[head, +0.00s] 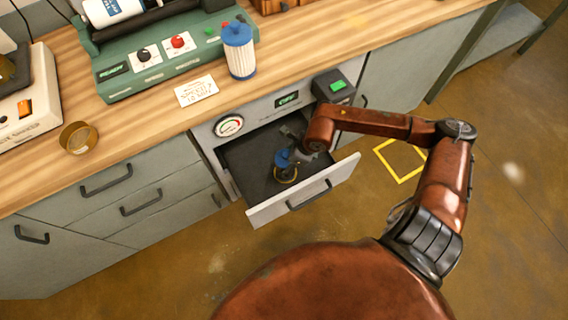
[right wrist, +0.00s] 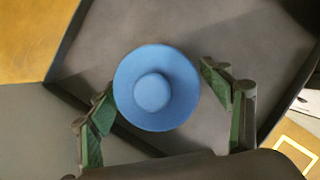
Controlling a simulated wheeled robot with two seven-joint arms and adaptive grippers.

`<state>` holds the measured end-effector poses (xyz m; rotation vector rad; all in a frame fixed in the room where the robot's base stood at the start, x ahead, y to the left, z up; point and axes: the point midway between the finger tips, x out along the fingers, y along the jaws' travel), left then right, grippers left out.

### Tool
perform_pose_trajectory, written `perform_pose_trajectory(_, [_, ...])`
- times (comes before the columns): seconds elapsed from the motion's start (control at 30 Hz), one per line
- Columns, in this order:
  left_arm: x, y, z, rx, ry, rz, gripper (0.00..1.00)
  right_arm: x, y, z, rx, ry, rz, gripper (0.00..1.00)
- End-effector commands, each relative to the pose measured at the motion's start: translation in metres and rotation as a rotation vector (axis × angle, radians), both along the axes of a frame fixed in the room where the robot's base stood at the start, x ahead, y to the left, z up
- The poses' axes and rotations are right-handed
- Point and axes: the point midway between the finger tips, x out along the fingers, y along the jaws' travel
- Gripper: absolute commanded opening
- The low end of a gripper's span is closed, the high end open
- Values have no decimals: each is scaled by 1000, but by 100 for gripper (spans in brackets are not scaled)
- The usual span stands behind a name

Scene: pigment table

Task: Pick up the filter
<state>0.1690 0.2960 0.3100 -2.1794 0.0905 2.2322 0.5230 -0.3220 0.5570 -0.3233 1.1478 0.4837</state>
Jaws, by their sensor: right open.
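A filter with a round blue cap (head: 282,159) stands in the open drawer (head: 262,212), with a yellowish ring around its lower part. In the right wrist view its blue cap and raised centre knob (right wrist: 153,92) face the camera. My right gripper (right wrist: 158,92) is open, with one green-padded finger on each side of the cap. The left finger is close to the cap's edge; I cannot tell if it touches. A gap shows on the right. In the head view my right arm reaches over the drawer and the gripper is partly hidden. My left gripper is not in view.
A white pleated cartridge with a blue cap (head: 240,52) stands on the wooden counter (head: 140,105) beside a green machine (head: 165,62). The drawer's walls and front panel surround the filter.

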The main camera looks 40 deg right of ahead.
Motion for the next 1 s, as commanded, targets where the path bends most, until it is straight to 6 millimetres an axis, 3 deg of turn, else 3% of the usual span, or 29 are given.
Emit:
perform_pose_trajectory(0.2, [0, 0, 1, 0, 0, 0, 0, 0, 0, 1, 1, -1, 0, 72])
perform_pose_trajectory(0.93, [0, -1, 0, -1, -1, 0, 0, 0, 0, 0, 1, -1, 0, 22])
perform_pose_trajectory(1.0, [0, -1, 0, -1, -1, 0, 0, 0, 0, 1, 1, -2, 0, 22])
